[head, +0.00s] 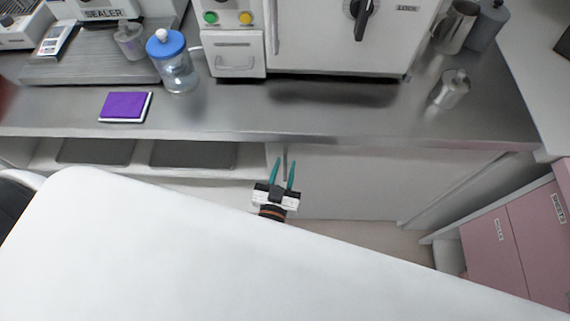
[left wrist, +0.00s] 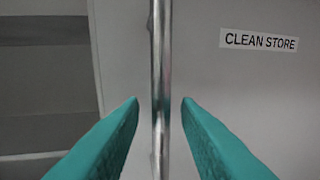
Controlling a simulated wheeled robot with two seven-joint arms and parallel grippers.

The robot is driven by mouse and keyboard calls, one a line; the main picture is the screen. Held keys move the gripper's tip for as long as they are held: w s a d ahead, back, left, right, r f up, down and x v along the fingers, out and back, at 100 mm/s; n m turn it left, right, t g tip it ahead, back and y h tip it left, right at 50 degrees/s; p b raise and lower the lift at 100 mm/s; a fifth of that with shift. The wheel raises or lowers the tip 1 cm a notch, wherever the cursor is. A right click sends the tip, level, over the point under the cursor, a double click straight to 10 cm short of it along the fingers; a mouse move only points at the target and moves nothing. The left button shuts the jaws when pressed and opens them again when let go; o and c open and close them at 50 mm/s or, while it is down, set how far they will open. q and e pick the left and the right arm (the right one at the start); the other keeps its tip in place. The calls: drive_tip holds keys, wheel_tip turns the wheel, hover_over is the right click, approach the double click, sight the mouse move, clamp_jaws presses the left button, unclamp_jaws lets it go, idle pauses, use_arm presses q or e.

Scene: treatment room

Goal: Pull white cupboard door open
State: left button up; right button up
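The white cupboard door (head: 350,182) is below the steel counter in the head view, and it looks shut. In the left wrist view the door (left wrist: 245,85) carries a "CLEAN STORE" label (left wrist: 259,40). Its upright metal bar handle (left wrist: 160,70) runs down the middle of the left wrist view and also shows in the head view (head: 285,160). My left gripper (head: 282,162) is open, with its teal fingers pointing at the door. In the left wrist view the fingers (left wrist: 160,102) stand on either side of the handle, with gaps on both sides. My right gripper is not in view.
A large white surface (head: 230,260) fills the front of the head view, close under my left gripper. The steel counter (head: 235,120) above holds a purple pad (head: 125,106), a blue-lidded jar (head: 174,65) and a metal canister (head: 452,88). Open shelves (head: 190,172) lie left of the door; pink cabinets (head: 515,245) stand right.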

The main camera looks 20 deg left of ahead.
use_arm(q)
drive_tip(key=shift+w, duration=0.5)
clamp_jaws()
drive_tip(key=shift+s, duration=0.15)
